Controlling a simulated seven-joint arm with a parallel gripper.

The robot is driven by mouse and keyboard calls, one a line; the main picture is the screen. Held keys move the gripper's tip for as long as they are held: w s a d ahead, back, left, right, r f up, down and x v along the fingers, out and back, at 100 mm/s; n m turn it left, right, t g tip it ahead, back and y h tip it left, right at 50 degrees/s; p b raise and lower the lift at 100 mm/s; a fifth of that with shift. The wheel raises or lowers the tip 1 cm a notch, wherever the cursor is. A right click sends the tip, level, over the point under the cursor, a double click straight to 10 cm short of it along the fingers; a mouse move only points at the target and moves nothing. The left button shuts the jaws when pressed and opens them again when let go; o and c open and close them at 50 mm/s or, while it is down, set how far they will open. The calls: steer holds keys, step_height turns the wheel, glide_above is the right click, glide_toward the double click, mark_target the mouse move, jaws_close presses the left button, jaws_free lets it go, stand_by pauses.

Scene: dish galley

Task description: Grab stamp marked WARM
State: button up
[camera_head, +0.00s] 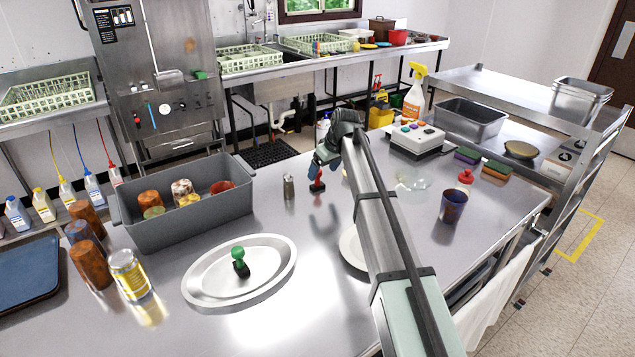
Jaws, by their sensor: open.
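A small stamp (317,186) with red parts stands on the steel table near the middle. My gripper (319,168) is directly over it, pointing down, with its fingers at or just above its top. The gripper is open; whether the fingers touch the stamp is too small to tell. A second stamp (239,264), with a green knob and a dark body, stands upright on an oval steel platter (207,291) at the front left. No marking can be read on either stamp, so I cannot tell which says WARM.
A small shaker (289,187) stands just left of the red stamp. A grey tub (190,226) of cups is further left. My arm partly covers a white plate (351,250). A dark blue tumbler (453,207) and button box (415,140) stand right.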

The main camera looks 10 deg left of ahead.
mark_target(319, 178)
steer(key=shift+x, duration=0.95)
steer(key=shift+w+x, duration=0.2)
steer(key=shift+x, duration=1.1)
steer(key=shift+w+x, duration=0.25)
steer(key=shift+x, duration=1.1)
steer(key=shift+r, duration=0.2)
steer(key=shift+c, duration=0.3)
steer(key=c, duration=1.1)
